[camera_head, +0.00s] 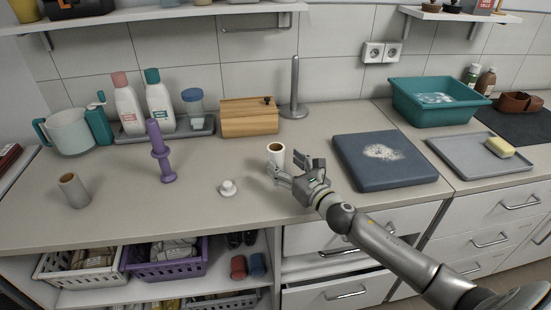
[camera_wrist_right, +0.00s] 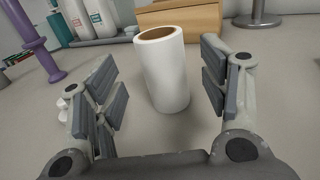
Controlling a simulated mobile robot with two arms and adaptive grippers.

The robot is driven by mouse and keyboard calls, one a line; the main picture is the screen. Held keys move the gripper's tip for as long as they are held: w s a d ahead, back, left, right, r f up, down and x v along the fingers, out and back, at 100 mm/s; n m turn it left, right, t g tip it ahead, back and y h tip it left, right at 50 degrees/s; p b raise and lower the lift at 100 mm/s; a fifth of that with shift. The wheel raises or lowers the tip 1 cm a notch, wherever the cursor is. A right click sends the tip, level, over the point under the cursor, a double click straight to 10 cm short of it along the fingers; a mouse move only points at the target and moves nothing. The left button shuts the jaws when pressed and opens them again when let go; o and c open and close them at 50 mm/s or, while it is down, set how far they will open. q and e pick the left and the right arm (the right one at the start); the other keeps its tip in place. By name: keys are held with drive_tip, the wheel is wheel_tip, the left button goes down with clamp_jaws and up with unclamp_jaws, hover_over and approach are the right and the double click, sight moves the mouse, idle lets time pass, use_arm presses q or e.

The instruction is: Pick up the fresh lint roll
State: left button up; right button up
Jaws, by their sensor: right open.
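The fresh lint roll, a white upright cylinder with a brown core (camera_head: 275,153), stands on the counter near the middle. It also shows in the right wrist view (camera_wrist_right: 166,75), between the two fingers and a little beyond them. My right gripper (camera_head: 287,167) is open beside the roll, coming in from the right; it is not closed on it. A second roll (camera_head: 73,191), greyer, stands at the far left of the counter. A purple roller handle (camera_head: 160,152) stands upright left of the middle. My left gripper is not in view.
A small white knob-like piece (camera_head: 228,188) lies left of the gripper. A wooden box (camera_head: 249,119) and a metal stand (camera_head: 294,90) are behind the roll. A dark folded cloth or pad (camera_head: 385,168) lies to the right. The counter's front edge is close; a drawer below is ajar.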

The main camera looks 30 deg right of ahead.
sight(281, 157)
drive_tip(key=shift+w, duration=0.3)
drive_tip(key=w, duration=0.1)
drive_tip(key=w+p, duration=0.1)
drive_tip(key=shift+w+a+r, duration=0.1)
drive_tip(key=shift+w+r, duration=0.1)
drive_tip(key=shift+w, duration=0.1)
drive_tip(key=shift+w+a+f, duration=0.1)
drive_tip(key=shift+w+f, duration=0.1)
drive_tip(key=shift+w, duration=0.8)
drive_tip(key=shift+w+a, duration=0.1)
drive_tip(key=shift+w, duration=0.1)
drive_tip(key=c, duration=1.1)
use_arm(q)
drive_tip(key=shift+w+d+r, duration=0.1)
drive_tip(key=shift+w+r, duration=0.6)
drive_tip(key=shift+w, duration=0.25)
use_arm(e)
drive_tip(key=shift+r, duration=0.1)
